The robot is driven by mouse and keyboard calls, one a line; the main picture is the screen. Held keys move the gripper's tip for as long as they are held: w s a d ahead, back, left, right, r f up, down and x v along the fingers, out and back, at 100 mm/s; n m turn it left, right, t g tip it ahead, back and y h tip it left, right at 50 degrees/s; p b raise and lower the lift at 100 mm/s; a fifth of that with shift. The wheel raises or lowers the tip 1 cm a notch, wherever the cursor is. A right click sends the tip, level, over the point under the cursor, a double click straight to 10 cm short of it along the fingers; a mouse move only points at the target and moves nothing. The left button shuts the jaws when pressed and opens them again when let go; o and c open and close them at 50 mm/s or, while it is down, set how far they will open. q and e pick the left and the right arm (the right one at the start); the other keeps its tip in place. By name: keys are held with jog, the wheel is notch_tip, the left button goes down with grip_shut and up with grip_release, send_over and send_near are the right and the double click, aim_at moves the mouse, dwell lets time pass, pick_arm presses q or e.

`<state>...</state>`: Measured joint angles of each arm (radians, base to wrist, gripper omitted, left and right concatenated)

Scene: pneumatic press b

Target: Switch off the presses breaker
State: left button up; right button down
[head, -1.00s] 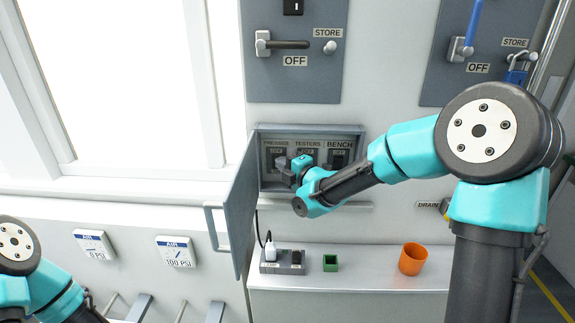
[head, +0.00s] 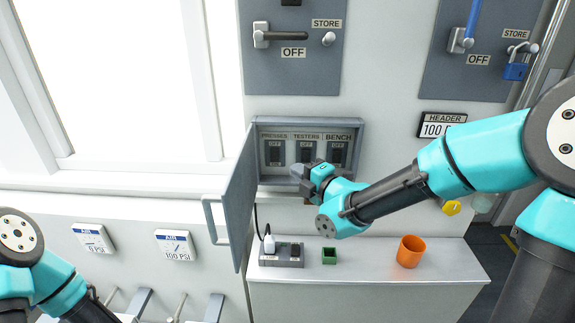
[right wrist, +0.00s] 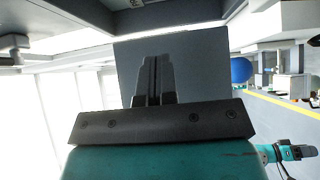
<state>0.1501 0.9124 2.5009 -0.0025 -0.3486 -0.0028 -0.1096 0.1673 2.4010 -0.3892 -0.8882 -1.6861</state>
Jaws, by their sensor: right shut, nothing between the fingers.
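The presses breaker (head: 275,152) is the leftmost of three dark switches in the open grey breaker box (head: 358,124). Its label reads PRESSES; the small marking on the switch is too small to read, so I cannot tell its position. The testers breaker (head: 305,152) and bench breaker (head: 337,154) sit to its right. My right gripper (head: 297,174) is shut and empty, in front of the box's lower edge, below and right of the presses breaker. Its shut fingers show in the right wrist view (right wrist: 153,78) before a grey panel. My left gripper is out of view; only its arm shows.
The box door (head: 240,195) stands open on the left. An upper panel (head: 292,75) has a handle at OFF. A blue padlock (head: 515,71) hangs upper right.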

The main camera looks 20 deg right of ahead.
jog(key=shift+v, duration=1.55)
jog(key=shift+r, duration=0.1)
